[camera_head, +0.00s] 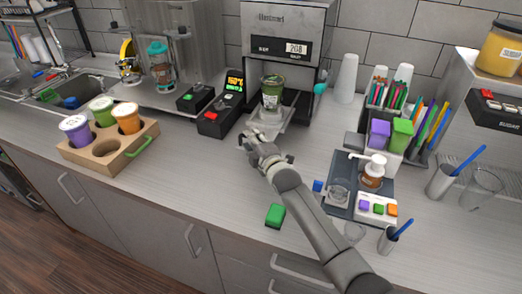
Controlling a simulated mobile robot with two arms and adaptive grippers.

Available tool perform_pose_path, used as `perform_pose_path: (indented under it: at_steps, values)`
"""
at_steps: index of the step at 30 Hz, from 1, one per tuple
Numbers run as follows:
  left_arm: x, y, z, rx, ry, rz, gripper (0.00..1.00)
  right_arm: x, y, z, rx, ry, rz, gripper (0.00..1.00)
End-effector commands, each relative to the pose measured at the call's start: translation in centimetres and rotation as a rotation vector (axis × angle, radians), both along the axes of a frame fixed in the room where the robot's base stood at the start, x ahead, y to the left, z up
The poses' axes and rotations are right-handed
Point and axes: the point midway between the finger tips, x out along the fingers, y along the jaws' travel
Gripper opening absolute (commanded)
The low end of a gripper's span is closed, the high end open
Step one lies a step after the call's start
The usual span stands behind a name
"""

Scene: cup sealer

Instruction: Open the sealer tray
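The sealer (284,42) is a grey machine against the back wall with a lit display reading 208. Its metal tray (291,117) shows at the front opening, sticking out toward me. A green cup (272,92) stands upright at the tray. My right gripper (257,141) is just in front of the tray, by its front left edge. I cannot tell whether it touches the tray, or whether its fingers are apart or closed. My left gripper is not in view.
A black control box (220,116) stands left of the sealer. A wooden cup holder (91,157) with several cups sits at the left.

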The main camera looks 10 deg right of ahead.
Motion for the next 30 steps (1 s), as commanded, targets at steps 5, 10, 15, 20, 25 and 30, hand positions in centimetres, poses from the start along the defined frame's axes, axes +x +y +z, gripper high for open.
perform_pose_path:
  at_steps: [5,10,15,20,25,30]
  values:
    - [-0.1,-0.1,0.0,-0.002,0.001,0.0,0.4,-2.3,-0.5,0.2,-0.001,0.0,0.0,0.34]
    - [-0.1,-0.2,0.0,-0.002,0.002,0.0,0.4,-5.1,-1.1,0.6,-0.002,-0.001,0.0,0.34]
    - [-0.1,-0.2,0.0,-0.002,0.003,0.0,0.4,-7.8,-1.7,0.9,-0.002,0.0,0.0,0.34]
    - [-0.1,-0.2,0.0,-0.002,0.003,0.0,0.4,-9.8,-2.0,1.2,-0.001,0.0,0.0,0.34]
    - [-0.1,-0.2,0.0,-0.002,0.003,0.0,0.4,-10.7,-2.2,1.4,-0.001,0.001,0.0,0.34]
    - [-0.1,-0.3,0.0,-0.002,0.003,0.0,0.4,-10.9,-2.3,1.4,-0.001,0.0,0.0,0.34]
